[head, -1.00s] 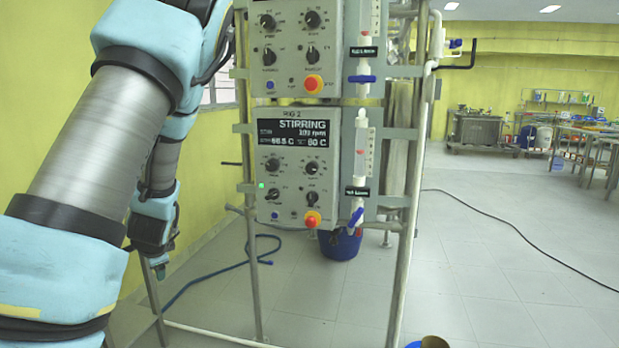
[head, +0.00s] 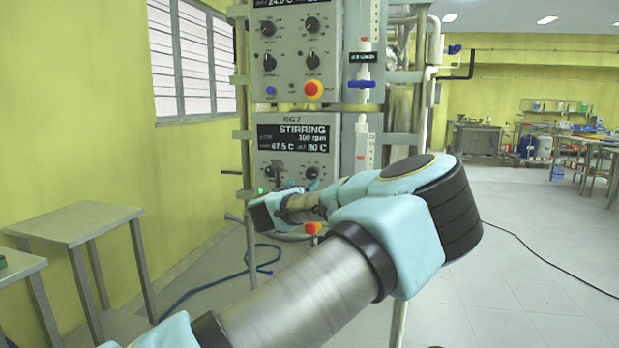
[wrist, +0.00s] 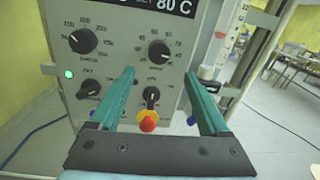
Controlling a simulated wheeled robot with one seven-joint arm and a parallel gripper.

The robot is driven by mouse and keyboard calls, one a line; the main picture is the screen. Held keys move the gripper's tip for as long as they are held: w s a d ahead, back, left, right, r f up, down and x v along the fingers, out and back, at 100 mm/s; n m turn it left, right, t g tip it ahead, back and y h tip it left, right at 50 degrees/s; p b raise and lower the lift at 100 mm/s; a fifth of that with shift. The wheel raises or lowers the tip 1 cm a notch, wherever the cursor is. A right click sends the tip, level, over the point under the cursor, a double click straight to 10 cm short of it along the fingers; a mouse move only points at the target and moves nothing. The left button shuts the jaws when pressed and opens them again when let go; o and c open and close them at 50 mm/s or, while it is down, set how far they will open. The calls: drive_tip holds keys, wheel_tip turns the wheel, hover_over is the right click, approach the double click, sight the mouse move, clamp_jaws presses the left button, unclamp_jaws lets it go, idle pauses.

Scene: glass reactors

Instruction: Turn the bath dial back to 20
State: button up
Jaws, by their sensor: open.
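The lower control panel (head: 264,160) hangs on the rack in the head view. Its display reads STIRRING, with what looks like 67.5 C and a set value of 80 C. In the wrist view the panel has an upper right knob (wrist: 159,50), black with a numbered scale, which appears to be the bath dial. My gripper (wrist: 159,72) is open and empty. Its two green fingers point at the panel, with the fingertips just below and to either side of this knob in the picture. I cannot tell the remaining gap. In the head view my arm hides most of the lower panel.
The upper left knob (wrist: 83,41), a lower left switch (wrist: 88,89) and a lower right switch (wrist: 151,97) are close by. A red-and-yellow stop button (wrist: 148,121) shows between my fingers. A flow tube (head: 364,145) stands right of the panel. A small table (head: 75,224) is at left.

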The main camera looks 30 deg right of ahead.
sight(311, 176)
drive_tip(key=p+x, duration=0.1)
drive_tip(key=x, duration=0.7)
drive_tip(key=shift+w+p, duration=0.1)
drive_tip(key=shift+p, duration=0.3)
clamp_jaws()
